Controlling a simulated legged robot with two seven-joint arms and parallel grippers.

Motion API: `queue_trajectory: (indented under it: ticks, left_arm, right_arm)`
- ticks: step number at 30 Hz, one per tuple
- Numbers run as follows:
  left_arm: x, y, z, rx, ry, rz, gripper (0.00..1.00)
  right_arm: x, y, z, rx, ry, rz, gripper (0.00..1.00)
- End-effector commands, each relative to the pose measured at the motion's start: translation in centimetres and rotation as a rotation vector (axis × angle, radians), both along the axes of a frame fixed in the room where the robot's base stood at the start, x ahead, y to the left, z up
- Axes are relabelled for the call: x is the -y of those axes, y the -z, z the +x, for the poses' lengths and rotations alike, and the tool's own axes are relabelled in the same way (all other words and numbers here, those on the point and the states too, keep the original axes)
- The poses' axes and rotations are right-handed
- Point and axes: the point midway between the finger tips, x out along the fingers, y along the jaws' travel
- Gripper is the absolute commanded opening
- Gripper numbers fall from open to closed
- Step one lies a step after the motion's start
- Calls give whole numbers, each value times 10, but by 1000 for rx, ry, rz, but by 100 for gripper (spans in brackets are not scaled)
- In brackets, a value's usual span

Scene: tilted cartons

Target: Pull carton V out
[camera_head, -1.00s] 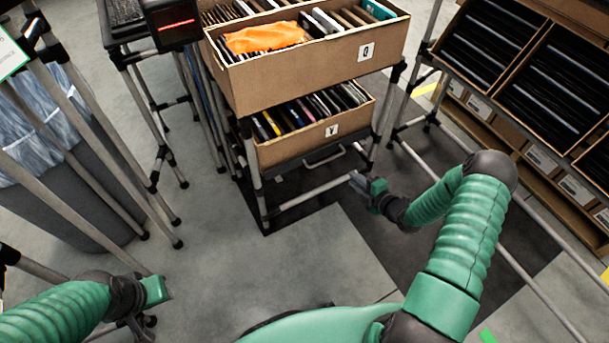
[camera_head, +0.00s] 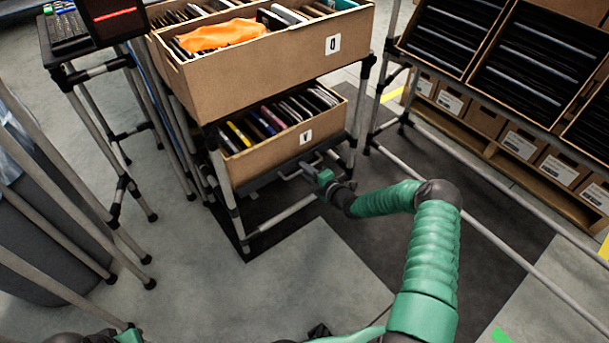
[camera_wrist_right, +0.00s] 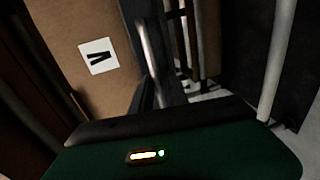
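Carton V (camera_head: 262,155) is the open brown carton on the lower level of the rack, with dark and coloured flat items inside and a white label (camera_head: 306,137) on its front. In the right wrist view, carton V (camera_wrist_right: 70,25) is at the left with its label turned sideways. A metal handle (camera_head: 296,172) is below its front and also shows in the right wrist view (camera_wrist_right: 150,50). My right gripper (camera_head: 309,172) is at this handle; its finger gap is unclear. My left gripper (camera_head: 130,335) is mostly cut off at the bottom edge.
Rack posts (camera_head: 357,105) flank carton V. Shelves with dark items and labelled boxes (camera_head: 485,118) stand at the right. Open floor (camera_head: 320,270) lies in front.

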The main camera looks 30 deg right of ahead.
Motion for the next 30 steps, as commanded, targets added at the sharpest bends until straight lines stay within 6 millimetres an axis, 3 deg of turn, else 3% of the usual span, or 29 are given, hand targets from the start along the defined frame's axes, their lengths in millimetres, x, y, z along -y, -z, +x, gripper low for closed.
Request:
queue_trajectory:
  ticks: [9,15,30]
  left_arm:
    - [0,3,0,0,0,0,36]
    - [0,3,0,0,0,0,36]
    - [0,3,0,0,0,0,36]
  right_arm:
    - [-1,0,7,0,0,0,20]
    - [-1,1,7,-1,0,0,0]
    - [-1,3,6,-5,0,1,0]
